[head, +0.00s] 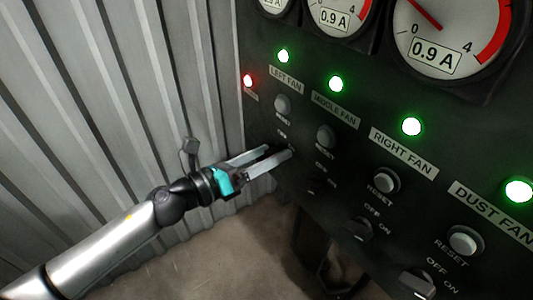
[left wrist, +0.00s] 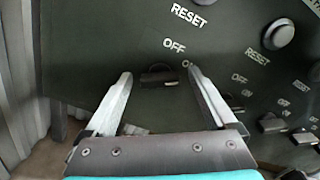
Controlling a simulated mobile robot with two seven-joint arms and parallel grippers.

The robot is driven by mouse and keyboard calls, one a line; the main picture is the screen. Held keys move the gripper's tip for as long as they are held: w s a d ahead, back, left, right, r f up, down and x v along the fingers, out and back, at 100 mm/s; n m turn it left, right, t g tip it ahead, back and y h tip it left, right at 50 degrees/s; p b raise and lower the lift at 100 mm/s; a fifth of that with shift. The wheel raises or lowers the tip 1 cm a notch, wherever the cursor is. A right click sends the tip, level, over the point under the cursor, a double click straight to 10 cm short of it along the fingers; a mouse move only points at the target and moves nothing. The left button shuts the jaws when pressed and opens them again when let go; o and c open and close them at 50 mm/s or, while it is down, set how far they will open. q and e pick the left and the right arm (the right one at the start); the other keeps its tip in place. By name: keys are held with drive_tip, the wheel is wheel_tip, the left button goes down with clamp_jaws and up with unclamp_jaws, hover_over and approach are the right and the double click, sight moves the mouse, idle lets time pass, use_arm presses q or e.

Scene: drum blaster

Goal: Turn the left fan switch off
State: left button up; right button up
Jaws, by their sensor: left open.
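The left fan switch (left wrist: 158,77) is a dark rotary knob below white OFF and ON lettering in the left wrist view. In the head view it is mostly hidden behind my fingertips. My left gripper (head: 279,152) reaches the panel below the LEFT FAN label (head: 286,80). It is open, with one finger on each side of the knob in the left wrist view (left wrist: 161,74). I cannot tell whether the fingers touch it. The green light (head: 283,55) above the label is lit. My right gripper is not in view.
The dark panel (head: 255,30) also carries the middle fan switch (head: 318,186), right fan switch (head: 358,230) and dust fan switch (head: 418,283), with round reset buttons and lit green lights above. A red light (head: 248,80) is lit at its left edge. A corrugated wall (head: 90,90) stands left.

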use_arm(q)
drive_tip(key=shift+c, duration=0.3)
drive_tip(key=c, duration=1.2)
drive_tip(key=shift+c, duration=0.6)
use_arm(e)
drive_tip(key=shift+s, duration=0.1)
